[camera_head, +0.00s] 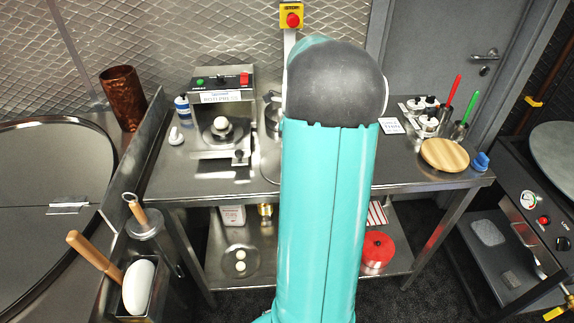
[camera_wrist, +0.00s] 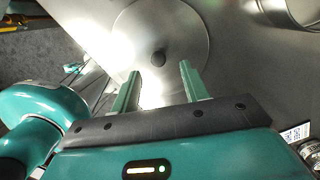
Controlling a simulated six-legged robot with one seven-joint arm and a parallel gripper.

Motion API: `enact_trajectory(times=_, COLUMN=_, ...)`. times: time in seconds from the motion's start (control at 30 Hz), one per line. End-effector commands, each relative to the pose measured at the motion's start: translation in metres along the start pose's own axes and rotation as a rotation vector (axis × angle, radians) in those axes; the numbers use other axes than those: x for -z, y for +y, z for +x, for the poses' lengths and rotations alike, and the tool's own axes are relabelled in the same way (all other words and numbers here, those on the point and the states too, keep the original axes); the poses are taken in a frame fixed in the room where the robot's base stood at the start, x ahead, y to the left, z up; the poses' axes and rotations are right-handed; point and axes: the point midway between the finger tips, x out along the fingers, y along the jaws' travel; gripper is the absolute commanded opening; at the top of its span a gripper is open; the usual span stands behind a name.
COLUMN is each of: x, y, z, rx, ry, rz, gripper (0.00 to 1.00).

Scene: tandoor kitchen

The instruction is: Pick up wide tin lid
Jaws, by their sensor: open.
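The wide tin lid (camera_wrist: 185,30) shows in the wrist view as a broad, round, shiny metal disc with a small dark knob (camera_wrist: 159,57) at its centre. It lies flat on the steel counter. My gripper (camera_wrist: 159,71) is open and empty, its two green fingers pointing toward the lid. The knob appears between and just beyond the fingertips; I cannot tell how far off it is. In the head view my arm hides my gripper and most or all of the lid.
The steel counter (camera_head: 400,165) holds a roti press (camera_head: 222,110) at left. At right are a round wooden board (camera_head: 445,155), a blue item (camera_head: 481,161) and several bottles. A metal vessel (camera_wrist: 298,12) stands near the lid. A red tin (camera_head: 378,250) sits on the lower shelf.

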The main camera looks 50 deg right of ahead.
Motion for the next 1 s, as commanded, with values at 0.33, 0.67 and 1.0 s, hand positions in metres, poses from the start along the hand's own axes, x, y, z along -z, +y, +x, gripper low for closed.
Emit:
enact_trajectory(times=0.33, x=-0.001, y=0.003, z=0.044, rx=-0.001, ry=0.0, rz=-0.001, gripper=0.45)
enact_trajectory(times=0.67, x=-0.001, y=0.003, z=0.044, rx=0.0, ry=0.0, rz=-0.001, gripper=0.24)
enact_trajectory(times=1.0, x=-0.001, y=0.003, z=0.044, rx=0.001, ry=0.0, rz=-0.001, gripper=0.0)
